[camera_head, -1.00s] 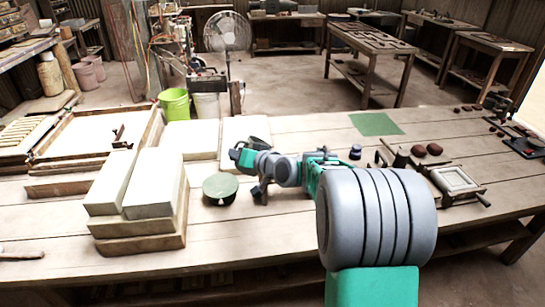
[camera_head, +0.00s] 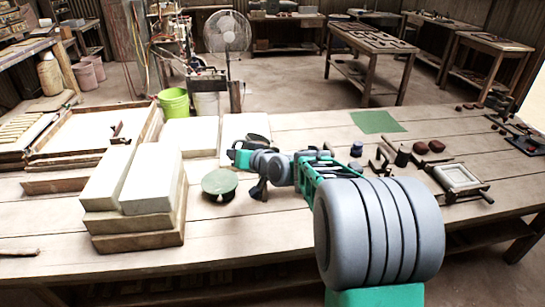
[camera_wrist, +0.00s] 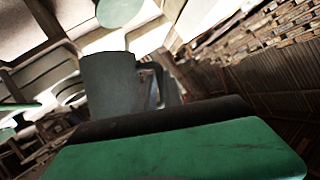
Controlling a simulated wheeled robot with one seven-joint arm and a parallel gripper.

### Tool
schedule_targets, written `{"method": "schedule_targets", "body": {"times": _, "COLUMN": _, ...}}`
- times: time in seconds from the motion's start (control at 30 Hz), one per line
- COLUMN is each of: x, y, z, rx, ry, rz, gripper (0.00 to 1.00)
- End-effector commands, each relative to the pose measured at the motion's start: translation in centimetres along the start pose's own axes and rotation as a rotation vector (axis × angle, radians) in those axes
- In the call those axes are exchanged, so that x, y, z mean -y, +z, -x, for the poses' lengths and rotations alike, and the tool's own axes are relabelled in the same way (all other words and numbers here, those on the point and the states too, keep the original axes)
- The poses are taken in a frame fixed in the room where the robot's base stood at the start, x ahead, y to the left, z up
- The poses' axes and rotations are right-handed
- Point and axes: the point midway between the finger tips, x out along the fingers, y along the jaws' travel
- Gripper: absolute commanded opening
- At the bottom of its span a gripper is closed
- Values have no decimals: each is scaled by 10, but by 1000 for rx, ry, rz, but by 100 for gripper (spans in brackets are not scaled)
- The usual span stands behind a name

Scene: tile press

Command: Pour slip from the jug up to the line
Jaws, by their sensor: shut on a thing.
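A dark grey jug (camera_wrist: 108,85) with a handle on its right side shows in the wrist view, just beyond the green and black jaw of my gripper (camera_wrist: 175,140). The picture is rolled, so I cannot judge the jug's tilt, and its inside and any slip or line are hidden.
White plaster blocks (camera_head: 152,180) are stacked on boards at the left of the bench (camera_head: 265,235). Flat white slabs (camera_head: 190,136) lie behind my gripper. A green mat (camera_head: 377,122) and a framed press (camera_head: 458,178) are to the right. The front middle of the bench is clear.

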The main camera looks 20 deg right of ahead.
Motion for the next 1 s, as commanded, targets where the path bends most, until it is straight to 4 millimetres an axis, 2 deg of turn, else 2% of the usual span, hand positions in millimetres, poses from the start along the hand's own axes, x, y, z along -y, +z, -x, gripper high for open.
{"method": "schedule_targets", "body": {"times": 0.03, "x": 2, "y": -6, "z": 1, "rx": -9, "ry": -1, "rz": 6, "gripper": 0}}
{"method": "schedule_targets", "body": {"times": 1.0, "x": -2, "y": -14, "z": -6, "rx": -9, "ry": -7, "rz": -13, "gripper": 0}}
